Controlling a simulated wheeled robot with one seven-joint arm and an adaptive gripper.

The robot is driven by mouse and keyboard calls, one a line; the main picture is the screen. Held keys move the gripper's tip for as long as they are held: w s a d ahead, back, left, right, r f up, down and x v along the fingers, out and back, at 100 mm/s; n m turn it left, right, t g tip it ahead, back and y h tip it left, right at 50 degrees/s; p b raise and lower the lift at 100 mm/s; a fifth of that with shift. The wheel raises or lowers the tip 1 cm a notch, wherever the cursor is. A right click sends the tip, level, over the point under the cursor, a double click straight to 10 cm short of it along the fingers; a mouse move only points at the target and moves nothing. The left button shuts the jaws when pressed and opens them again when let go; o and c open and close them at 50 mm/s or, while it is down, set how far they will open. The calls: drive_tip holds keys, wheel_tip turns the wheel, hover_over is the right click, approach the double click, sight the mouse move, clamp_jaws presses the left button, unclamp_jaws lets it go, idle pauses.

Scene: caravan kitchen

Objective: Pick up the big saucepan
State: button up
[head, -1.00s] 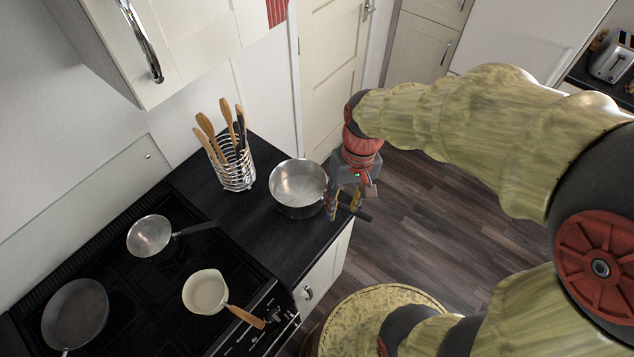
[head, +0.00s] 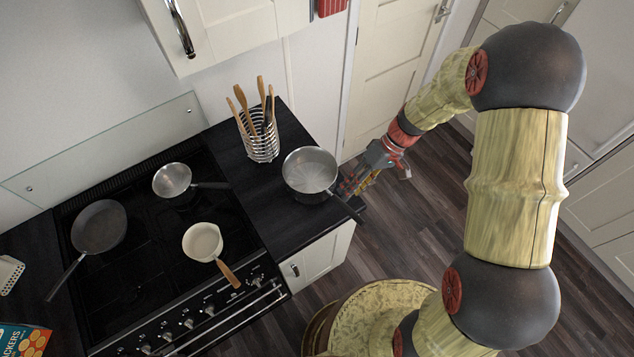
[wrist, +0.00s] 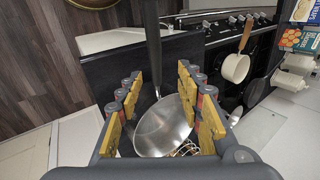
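The big saucepan (head: 310,168) is a steel pan with a dark handle. It stands upright on the black worktop near its right end, with its handle pointing to the lower right in the head view. My gripper (head: 355,187) is just right of the pan, close to the handle. In the wrist view my gripper (wrist: 160,100) is open, with yellow finger pads on both sides. The saucepan (wrist: 165,128) shows between the pads, and its handle runs up the picture between them. I cannot see either pad touching the handle.
A wire utensil holder (head: 262,145) with wooden tools stands left of the saucepan. A hob (head: 140,240) carries a small steel pan (head: 172,180), a cream pan (head: 202,242) and a dark frying pan (head: 99,227). A wall cupboard (head: 230,30) hangs above. Floor to the right is clear.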

sight(343, 203)
drive_tip(key=x, duration=0.5)
drive_tip(key=p+x, duration=0.1)
drive_tip(key=x, duration=0.1)
drive_tip(key=shift+s+d+f, duration=0.15)
drive_tip(key=shift+d+f, duration=0.05)
drive_tip(key=shift+f, duration=0.25)
drive_tip(key=c, duration=0.3)
clamp_jaws()
idle(0.6)
